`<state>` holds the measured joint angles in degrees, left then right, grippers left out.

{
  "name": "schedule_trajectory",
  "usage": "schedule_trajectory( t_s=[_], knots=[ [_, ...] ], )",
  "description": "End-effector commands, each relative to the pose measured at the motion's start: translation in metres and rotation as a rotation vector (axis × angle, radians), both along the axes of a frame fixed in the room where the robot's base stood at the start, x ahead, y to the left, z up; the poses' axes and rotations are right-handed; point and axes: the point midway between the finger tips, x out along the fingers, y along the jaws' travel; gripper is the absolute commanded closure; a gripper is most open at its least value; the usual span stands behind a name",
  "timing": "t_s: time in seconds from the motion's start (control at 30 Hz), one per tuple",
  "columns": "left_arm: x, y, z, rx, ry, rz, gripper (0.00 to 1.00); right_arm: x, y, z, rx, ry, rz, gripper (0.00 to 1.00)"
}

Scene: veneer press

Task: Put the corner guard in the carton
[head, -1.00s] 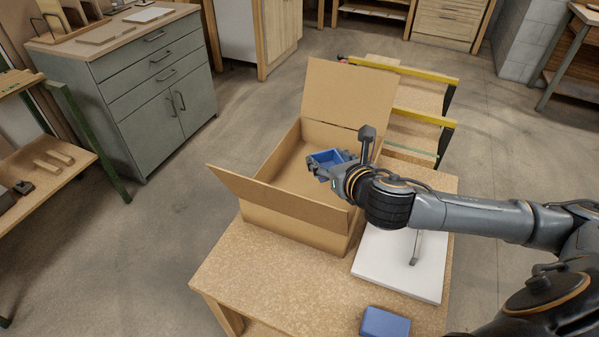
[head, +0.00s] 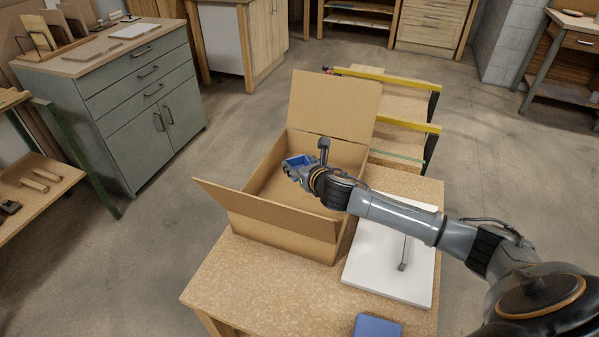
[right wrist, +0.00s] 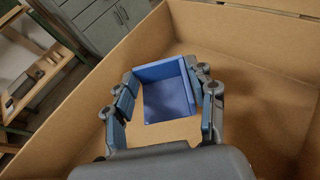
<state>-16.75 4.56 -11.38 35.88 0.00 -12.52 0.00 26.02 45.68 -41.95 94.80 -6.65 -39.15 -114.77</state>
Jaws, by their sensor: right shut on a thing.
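The blue corner guard (right wrist: 168,88) is between the two fingers of my right gripper (right wrist: 165,105) in the right wrist view. In the head view, the guard (head: 297,161) and the right gripper (head: 300,172) are over the open carton (head: 285,248). The right gripper is shut on the guard. The carton's brown floor shows below and around the guard in the wrist view. Whether the guard touches the floor cannot be told. The carton stands on a chipboard table with flaps raised at the back and front left. My left gripper is not in view.
A second blue piece (head: 377,327) lies at the table's (head: 260,290) front edge. A white board (head: 385,275) with a grey bar on it lies right of the carton, beneath my right arm. A rack with yellow-topped rails (head: 395,75) stands behind. A grey-green cabinet (head: 150,105) is at the left.

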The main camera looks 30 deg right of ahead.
Motion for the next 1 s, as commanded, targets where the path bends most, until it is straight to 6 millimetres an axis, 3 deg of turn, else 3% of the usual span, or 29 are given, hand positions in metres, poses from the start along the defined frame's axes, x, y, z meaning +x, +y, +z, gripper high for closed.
schedule_trajectory(
  t_s=[0.07, 0.2, 0.97, 1.0],
  knots=[
    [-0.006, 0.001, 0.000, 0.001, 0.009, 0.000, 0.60, -0.002, 0.001, -0.016, 0.002, 0.007, -0.001, 0.60],
    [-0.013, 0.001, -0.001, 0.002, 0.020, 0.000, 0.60, -0.002, 0.001, -0.027, 0.001, 0.003, 0.001, 0.60],
    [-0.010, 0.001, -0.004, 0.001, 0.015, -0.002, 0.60, -0.002, 0.001, -0.040, 0.000, 0.002, 0.001, 0.60],
    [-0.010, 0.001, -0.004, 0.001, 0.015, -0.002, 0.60, -0.002, 0.001, -0.040, 0.000, 0.002, 0.001, 0.38]
  ],
)
